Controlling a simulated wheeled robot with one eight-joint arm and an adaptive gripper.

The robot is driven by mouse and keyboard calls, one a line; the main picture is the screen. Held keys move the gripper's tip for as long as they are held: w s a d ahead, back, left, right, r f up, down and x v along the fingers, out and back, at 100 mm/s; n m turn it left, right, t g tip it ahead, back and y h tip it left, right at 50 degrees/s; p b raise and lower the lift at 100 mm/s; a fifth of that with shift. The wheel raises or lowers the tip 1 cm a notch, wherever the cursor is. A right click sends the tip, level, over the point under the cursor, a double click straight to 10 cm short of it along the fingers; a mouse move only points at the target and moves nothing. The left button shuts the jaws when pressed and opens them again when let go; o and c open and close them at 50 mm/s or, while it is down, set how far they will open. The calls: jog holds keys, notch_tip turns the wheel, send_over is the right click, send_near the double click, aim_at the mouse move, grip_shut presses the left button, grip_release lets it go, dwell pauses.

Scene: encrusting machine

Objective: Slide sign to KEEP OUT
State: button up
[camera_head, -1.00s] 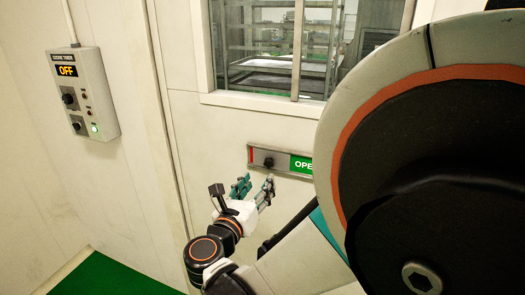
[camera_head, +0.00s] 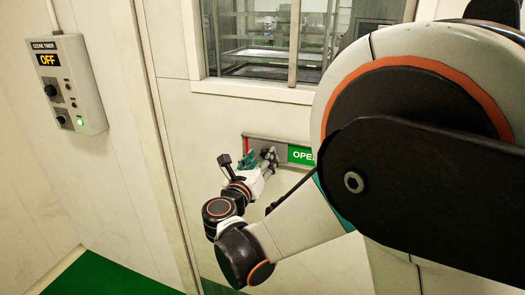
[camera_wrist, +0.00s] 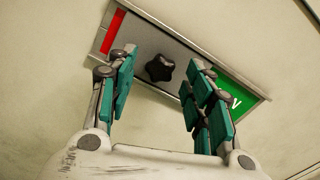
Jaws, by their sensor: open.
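The sliding sign (camera_head: 298,154) is set in a grey metal frame on the door below the window. In the head view its green part reads "OPE", with the rest hidden behind my arm. In the wrist view the sign shows a grey plate, a green part (camera_wrist: 238,92) at the right and a red strip (camera_wrist: 113,31) at the left. A black star-shaped knob (camera_wrist: 159,67) sits on the grey plate. My gripper (camera_head: 268,158) is at the sign's left part. In the wrist view my gripper (camera_wrist: 160,80) is open, with its fingers on either side of the knob and apart from it.
A control box (camera_head: 70,82) with a display reading "OFF" hangs on the left wall. A window (camera_head: 255,40) with metal racks behind it is above the sign. The green floor (camera_head: 110,275) at lower left is clear.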

jog(key=shift+x, duration=0.85)
grip_shut()
jog(key=s+d, duration=0.4)
jog(key=d, duration=0.7)
jog(key=shift+b, duration=0.35)
jog(key=shift+d, duration=0.1)
grip_release()
jog(key=shift+s+d, duration=0.1)
jog(key=shift+d, duration=0.05)
